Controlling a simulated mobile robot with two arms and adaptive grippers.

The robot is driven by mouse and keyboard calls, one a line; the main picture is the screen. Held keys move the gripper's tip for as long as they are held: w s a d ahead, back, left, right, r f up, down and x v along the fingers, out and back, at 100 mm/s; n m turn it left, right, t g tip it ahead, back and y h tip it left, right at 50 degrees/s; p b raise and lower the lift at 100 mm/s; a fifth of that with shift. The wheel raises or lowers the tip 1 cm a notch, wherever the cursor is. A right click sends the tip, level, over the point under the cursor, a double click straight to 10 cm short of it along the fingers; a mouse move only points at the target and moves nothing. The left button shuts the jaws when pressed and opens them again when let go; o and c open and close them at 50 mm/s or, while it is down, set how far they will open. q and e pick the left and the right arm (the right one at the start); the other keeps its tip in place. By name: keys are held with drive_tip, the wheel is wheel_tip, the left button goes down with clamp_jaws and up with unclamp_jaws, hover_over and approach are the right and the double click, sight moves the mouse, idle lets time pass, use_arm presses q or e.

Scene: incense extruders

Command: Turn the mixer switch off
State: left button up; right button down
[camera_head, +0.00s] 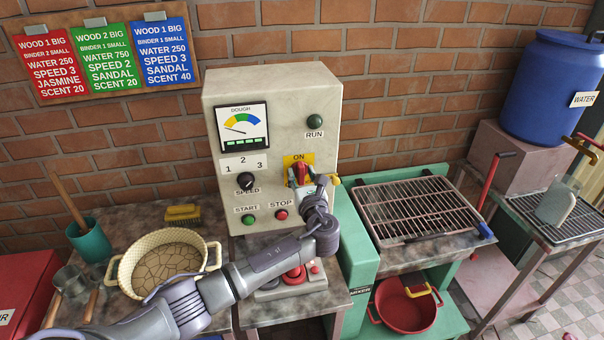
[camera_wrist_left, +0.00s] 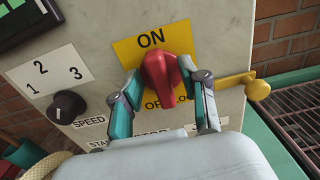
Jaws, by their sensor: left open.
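The mixer switch is a red rotary handle (camera_head: 301,172) on a yellow plate marked ON, on the front of the cream control box (camera_head: 218,150). My left gripper (camera_head: 303,186) is at the switch. In the left wrist view my left gripper (camera_wrist_left: 165,97) is open, one finger on each side of the handle. I cannot tell whether either finger touches it. The lower lettering on the plate is partly hidden. My right gripper is not in view.
A yellow knob (camera_wrist_left: 258,87) sticks out right of the switch. The speed knob (camera_head: 245,181), green start button (camera_head: 248,219) and red stop button (camera_head: 281,214) are close by. A red button box (camera_head: 293,275) stands below the arm. A metal grate (camera_head: 420,209) is at right.

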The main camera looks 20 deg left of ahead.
use_arm(q)
drive_tip(key=shift+c, duration=0.4)
clamp_jaws()
drive_tip(key=shift+f+n, duration=0.1)
drive_tip(key=shift+n, duration=0.2)
drive_tip(key=n+b, duration=0.2)
drive_tip(key=shift+f+n, duration=0.15)
drive_tip(key=shift+n, duration=0.15)
drive_tip(key=n+b, duration=0.4)
drive_tip(key=n, duration=0.1)
drive_tip(key=shift+s+a+f+b, duration=0.1)
drive_tip(key=shift+a+b, duration=0.1)
drive_tip(key=shift+b, duration=0.15)
drive_tip(key=n+b, duration=0.5)
drive_tip(key=n, duration=0.1)
drive_tip(key=shift+f+n, duration=0.15)
drive_tip(key=shift+n, duration=0.15)
drive_tip(key=shift+a+n+b, duration=0.1)
drive_tip(key=shift+n+b, duration=1.3)
drive_tip(key=shift+n, duration=0.2)
